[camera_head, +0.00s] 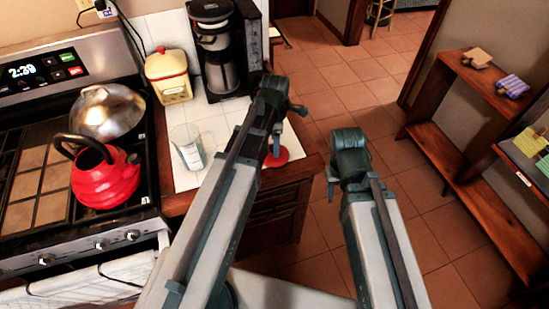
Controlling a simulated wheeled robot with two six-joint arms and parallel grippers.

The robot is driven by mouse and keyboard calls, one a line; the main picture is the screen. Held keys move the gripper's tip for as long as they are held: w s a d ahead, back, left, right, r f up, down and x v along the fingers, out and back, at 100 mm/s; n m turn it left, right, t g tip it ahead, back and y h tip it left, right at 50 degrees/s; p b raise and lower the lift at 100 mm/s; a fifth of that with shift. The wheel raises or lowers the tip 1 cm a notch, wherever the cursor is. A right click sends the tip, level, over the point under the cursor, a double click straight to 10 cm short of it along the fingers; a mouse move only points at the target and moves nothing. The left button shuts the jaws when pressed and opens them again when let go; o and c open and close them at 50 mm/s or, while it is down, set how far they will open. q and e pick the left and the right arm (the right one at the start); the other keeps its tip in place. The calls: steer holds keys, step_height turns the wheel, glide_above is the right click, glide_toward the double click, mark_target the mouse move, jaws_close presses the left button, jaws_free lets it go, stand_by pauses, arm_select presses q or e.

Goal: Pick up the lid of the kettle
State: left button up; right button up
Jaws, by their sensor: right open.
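The red kettle (104,181) stands on the stove at the left, with its black handle arched over the top. A small red round piece that looks like a lid (281,158) lies on the white tiled counter near its right edge. My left gripper (277,143) points down over this red piece and hides part of it. I cannot tell whether it touches the piece or whether its jaws are open. My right gripper (331,187) is open, small in view, to the right of the counter, over the floor.
A silver pot (107,112) sits behind the kettle. A glass (187,149), a yellow canister (168,78) and a black coffee maker (217,50) stand on the counter. A wooden shelf (440,150) is at right. Tiled floor (340,85) lies open between.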

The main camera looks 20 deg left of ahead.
arm_select(q)
step_height(320, 180, down, 2)
steer(key=shift+f+b, duration=0.2)
steer(key=shift+b, duration=0.5)
steer(key=shift+r, duration=0.1)
jaws_close()
